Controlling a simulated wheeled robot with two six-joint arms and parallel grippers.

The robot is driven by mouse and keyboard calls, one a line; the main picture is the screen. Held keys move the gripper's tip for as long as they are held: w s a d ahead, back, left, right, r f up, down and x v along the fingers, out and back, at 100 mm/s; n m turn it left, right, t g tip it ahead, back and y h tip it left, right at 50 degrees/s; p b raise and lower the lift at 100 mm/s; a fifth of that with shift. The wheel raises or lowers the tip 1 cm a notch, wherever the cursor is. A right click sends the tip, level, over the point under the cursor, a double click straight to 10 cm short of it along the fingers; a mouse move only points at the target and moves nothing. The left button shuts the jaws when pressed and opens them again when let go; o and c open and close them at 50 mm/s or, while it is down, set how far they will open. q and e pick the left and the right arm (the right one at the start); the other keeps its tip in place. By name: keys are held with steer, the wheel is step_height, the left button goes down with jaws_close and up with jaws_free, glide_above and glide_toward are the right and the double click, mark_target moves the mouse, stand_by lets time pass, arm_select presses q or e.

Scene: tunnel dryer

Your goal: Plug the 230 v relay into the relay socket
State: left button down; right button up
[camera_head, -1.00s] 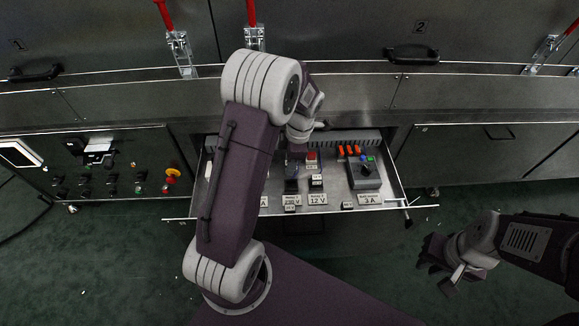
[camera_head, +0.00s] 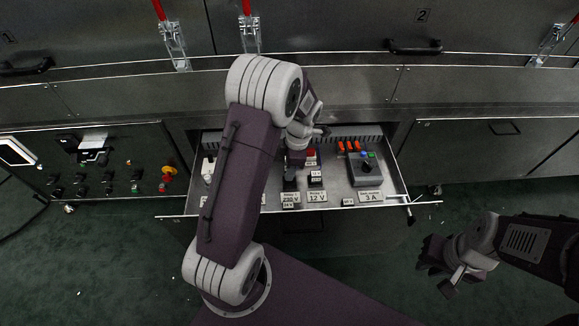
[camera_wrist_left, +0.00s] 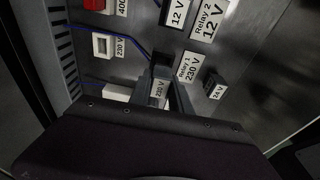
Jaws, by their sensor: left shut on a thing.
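My left gripper (camera_wrist_left: 163,92) is shut on the 230 V relay (camera_wrist_left: 159,88), whose label shows between the fingers in the left wrist view. In the head view this gripper (camera_head: 292,178) reaches down into the open drawer, just behind the relay labels. The "Relay 1 230 V" label (camera_wrist_left: 188,67) lies right beside the fingers.
The 12 V relay (camera_head: 316,178) stands close to the right of the left gripper. A 24 V block (camera_wrist_left: 214,87) lies near the label. A grey box with buttons (camera_head: 366,170) stands further right. A white 230 V part (camera_wrist_left: 104,45) and blue wires are behind.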

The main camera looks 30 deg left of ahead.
arm_select(q)
steer(key=shift+f, duration=0.55)
steer(key=shift+r+p, duration=0.1)
steer(key=shift+p, duration=0.35)
stand_by(1.0)
steer(key=shift+f+b, duration=0.85)
steer(key=shift+f, duration=0.4)
steer(key=c, duration=1.1)
jaws_free()
steer(key=shift+r, duration=0.1)
steer(key=r+p, duration=0.1)
steer(key=r, duration=0.2)
steer(key=r+p, duration=0.2)
steer(key=r, duration=0.1)
steer(key=d+r+p, duration=0.1)
steer(key=r+p, duration=0.1)
steer(key=r, duration=0.1)
steer(key=shift+w, duration=0.35)
steer(key=shift+f, duration=0.1)
steer(key=shift+d, duration=0.1)
